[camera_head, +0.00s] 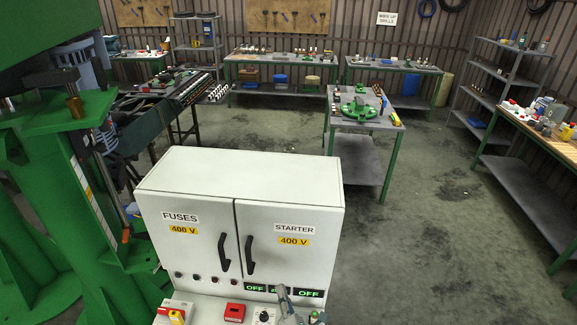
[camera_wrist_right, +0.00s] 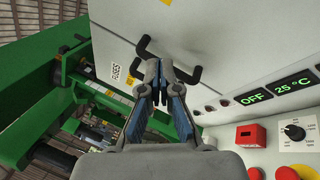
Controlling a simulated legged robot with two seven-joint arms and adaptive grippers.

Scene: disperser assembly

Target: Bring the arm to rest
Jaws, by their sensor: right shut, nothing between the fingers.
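My right gripper (camera_head: 284,296) shows at the bottom of the head view, in front of the lower part of the white cabinet (camera_head: 240,176). In the right wrist view its fingers (camera_wrist_right: 160,78) are together with nothing between them. The cabinet's black door handles (camera_head: 224,253) are behind the fingertips in the wrist view; I cannot tell how far apart they are. Both cabinet doors look shut. My left gripper is in neither view.
Below the doors is a panel with a red box (camera_head: 234,312), a dial (camera_wrist_right: 293,131) and red buttons. Green machinery (camera_head: 40,190) stands close on the left. A workbench (camera_head: 365,119) stands behind the cabinet. The floor (camera_head: 430,220) to the right is clear.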

